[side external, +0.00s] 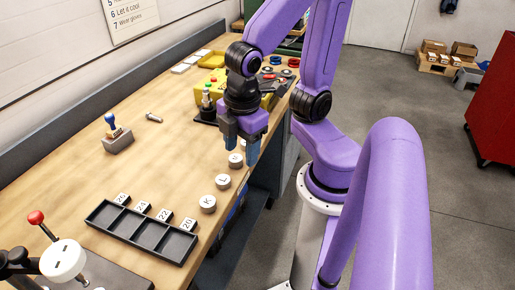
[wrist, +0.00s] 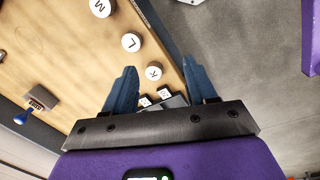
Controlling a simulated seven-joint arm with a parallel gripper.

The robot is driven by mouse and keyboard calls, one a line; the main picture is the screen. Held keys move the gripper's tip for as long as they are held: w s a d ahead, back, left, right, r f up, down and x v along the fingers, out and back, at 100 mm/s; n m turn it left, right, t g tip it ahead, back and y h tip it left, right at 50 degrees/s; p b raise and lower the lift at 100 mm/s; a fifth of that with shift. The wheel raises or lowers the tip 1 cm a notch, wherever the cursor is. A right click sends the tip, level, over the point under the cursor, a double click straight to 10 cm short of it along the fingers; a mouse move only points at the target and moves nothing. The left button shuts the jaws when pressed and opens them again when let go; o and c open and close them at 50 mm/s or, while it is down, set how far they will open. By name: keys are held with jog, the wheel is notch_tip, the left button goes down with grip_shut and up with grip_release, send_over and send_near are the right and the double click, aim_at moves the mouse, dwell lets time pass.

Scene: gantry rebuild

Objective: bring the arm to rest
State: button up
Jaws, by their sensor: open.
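My gripper (side external: 240,150) hangs fingers down over the right edge of the wooden bench (side external: 150,165) in the side view. Its two blue fingers are apart, with nothing held between them. In the wrist view my gripper (wrist: 160,68) also shows its fingers spread. A white round piece marked K (wrist: 153,73) appears between the fingers in that view, and a piece marked L (wrist: 131,42) lies beyond. The piece K (side external: 207,204) and the piece L (side external: 222,181) lie on the bench in the side view. Another round piece (side external: 236,160) is close beside the fingers.
A black compartment tray (side external: 140,236) with number tags stands at the near bench end. A stamp on a grey block (side external: 116,138) sits at left. A yellow box (side external: 212,88) with tools is behind the gripper. The bench middle is largely clear.

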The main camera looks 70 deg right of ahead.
jog(key=shift+s+d+r+m+g+y, duration=0.15)
jog(key=shift+s+m+y, duration=0.1)
jog(key=shift+s, duration=0.7)
jog(key=shift+s+a+f+m+g+y, duration=0.15)
jog(key=shift+s+y, duration=0.1)
jog(key=shift+s, duration=0.65)
jog(key=shift+d+r, duration=0.1)
